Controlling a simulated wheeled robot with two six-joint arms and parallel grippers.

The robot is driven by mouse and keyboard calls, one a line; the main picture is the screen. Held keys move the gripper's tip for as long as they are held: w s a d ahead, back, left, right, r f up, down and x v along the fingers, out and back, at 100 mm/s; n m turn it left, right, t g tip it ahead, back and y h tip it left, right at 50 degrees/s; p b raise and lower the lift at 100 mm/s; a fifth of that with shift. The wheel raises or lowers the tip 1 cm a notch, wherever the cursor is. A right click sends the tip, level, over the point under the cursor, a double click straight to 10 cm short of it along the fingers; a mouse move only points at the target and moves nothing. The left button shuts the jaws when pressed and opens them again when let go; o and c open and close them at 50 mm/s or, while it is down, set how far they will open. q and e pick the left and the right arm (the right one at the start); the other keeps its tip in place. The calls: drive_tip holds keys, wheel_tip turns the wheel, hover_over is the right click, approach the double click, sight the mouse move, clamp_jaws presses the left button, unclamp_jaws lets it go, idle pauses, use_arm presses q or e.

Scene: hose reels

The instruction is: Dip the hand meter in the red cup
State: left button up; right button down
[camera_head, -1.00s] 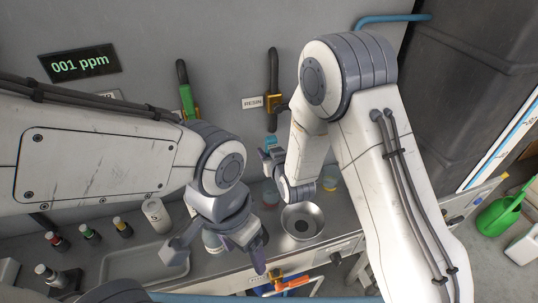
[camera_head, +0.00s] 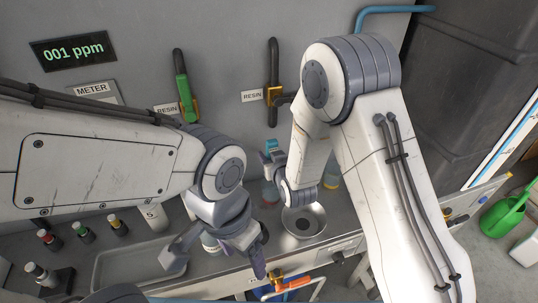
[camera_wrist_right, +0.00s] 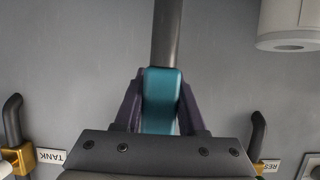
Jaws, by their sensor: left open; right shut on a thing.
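The teal hand meter (camera_wrist_right: 161,98) is held between the dark fingers of my right gripper (camera_wrist_right: 160,105), and a grey rod extends beyond it in the right wrist view. In the head view the meter (camera_head: 271,148) shows small beside my right forearm, above the counter. A reddish cup (camera_head: 270,191) stands on the counter below the meter in the picture, partly hidden by my arm. The meter appears apart from it.
A metal bowl (camera_head: 304,221) and a yellowish cup (camera_head: 331,180) stand near the red cup. A tray (camera_head: 140,262) and several small bottles are at left. Valve handles (camera_head: 273,85) project from the wall. A display (camera_head: 73,50) reads 001 ppm.

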drive_tip(key=shift+f+b, duration=3.7)
drive_tip(key=shift+f, duration=0.4)
drive_tip(key=shift+r, duration=0.1)
wheel_tip(320, 180, up, 10)
drive_tip(key=p, duration=0.7)
